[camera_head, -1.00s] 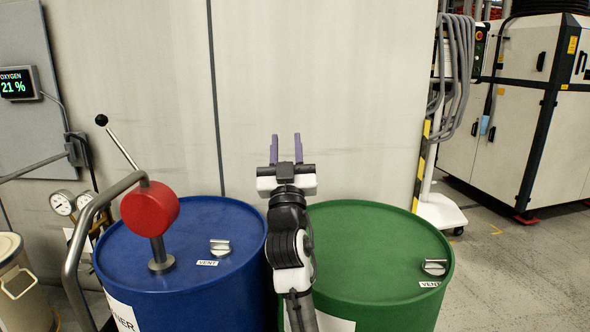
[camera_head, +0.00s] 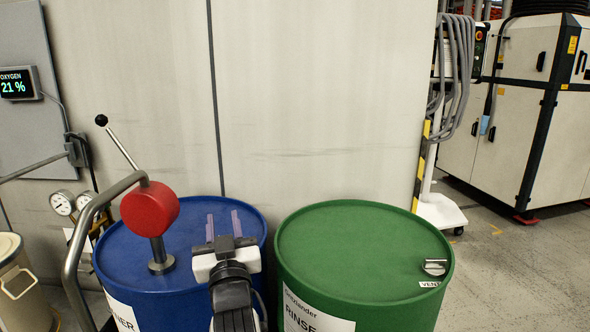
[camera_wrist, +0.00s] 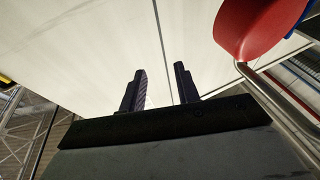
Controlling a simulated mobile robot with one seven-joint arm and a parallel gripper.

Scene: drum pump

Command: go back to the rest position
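My gripper (camera_head: 223,224) is in front of and over the blue drum (camera_head: 190,215) in the head view. Its two purple fingers point away and stand apart, with nothing between them. The wrist view also shows the two fingers (camera_wrist: 160,88) apart and empty against the pale wall. The gripper hides the blue drum's vent cap. A red pump head (camera_head: 150,209) on a short stem stands on the blue drum, left of my gripper. Its lever (camera_head: 121,146) with a black knob tilts up to the left. The red pump head shows at the upper right in the wrist view (camera_wrist: 250,25).
A green drum (camera_head: 360,245) labelled RINSE stands to the right, its vent cap (camera_head: 434,267) near the right rim. A bent metal pipe (camera_head: 80,240), gauges (camera_head: 62,203) and a beige bin (camera_head: 15,285) are at the left. Clear floor lies right of the drums.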

